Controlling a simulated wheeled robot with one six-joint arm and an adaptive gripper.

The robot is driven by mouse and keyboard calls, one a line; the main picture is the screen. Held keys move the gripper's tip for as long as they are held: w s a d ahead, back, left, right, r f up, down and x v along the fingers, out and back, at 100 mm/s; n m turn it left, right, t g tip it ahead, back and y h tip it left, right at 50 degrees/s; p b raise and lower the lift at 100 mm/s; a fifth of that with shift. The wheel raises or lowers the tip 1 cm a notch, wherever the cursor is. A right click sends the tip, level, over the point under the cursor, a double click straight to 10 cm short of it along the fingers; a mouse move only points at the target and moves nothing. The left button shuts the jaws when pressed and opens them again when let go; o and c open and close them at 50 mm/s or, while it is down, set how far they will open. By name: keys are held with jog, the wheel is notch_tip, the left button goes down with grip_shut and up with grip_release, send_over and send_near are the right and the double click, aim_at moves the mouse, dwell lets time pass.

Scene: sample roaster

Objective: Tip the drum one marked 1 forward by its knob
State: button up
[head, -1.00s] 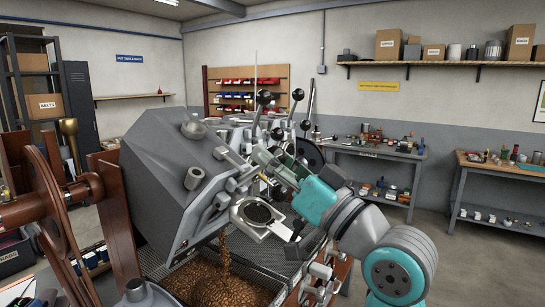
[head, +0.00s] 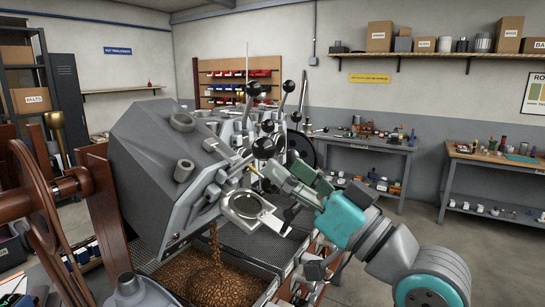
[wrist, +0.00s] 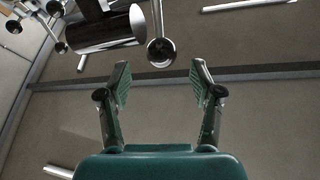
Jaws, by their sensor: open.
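The large grey drum housing (head: 165,165) leans at the left of the head view. I cannot read a number 1 on it. A stream of brown beans (head: 213,245) falls below its front edge. A black ball knob (head: 263,148) on a rod is near the tips of my gripper (head: 277,197). In the wrist view, a shiny ball knob (wrist: 161,52) hangs on a rod just beyond my gripper (wrist: 161,78), roughly centred between its spread fingers. My gripper is open, with nothing between the fingers. I cannot tell whether both views show the same knob.
More levers with black balls (head: 287,86) crowd behind the knob. A round metal holder (head: 248,210) sits just below my gripper. A brown wheel (head: 45,205) stands at the left. Open floor (head: 420,215) lies to the right.

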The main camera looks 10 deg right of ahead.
jog(key=v, duration=0.6)
jog(key=shift+s+d+f, duration=0.1)
dwell(2.8)
jog(key=d+f+m+t+h, duration=0.15)
jog(key=f+m+h, duration=0.3)
jog(key=f, duration=0.75)
jog(key=d+f+m+t+h, duration=0.1)
jog(key=d+f+m+h, duration=0.3)
jog(key=f, duration=0.9)
jog(key=s+f+g+h, duration=0.2)
jog(key=s+f+h, duration=0.3)
jog(key=s+f, duration=0.7)
jog(key=s+f+n+g, duration=0.1)
jog(key=s+f, duration=0.3)
jog(key=s, duration=0.7)
jog(key=s+f+n+g, duration=0.2)
jog(key=s+f, duration=0.3)
jog(key=s, duration=0.7)
jog(key=shift+d+n+h, duration=0.3)
jog(key=shift+n+h, duration=0.05)
jog(key=shift+h, duration=0.1)
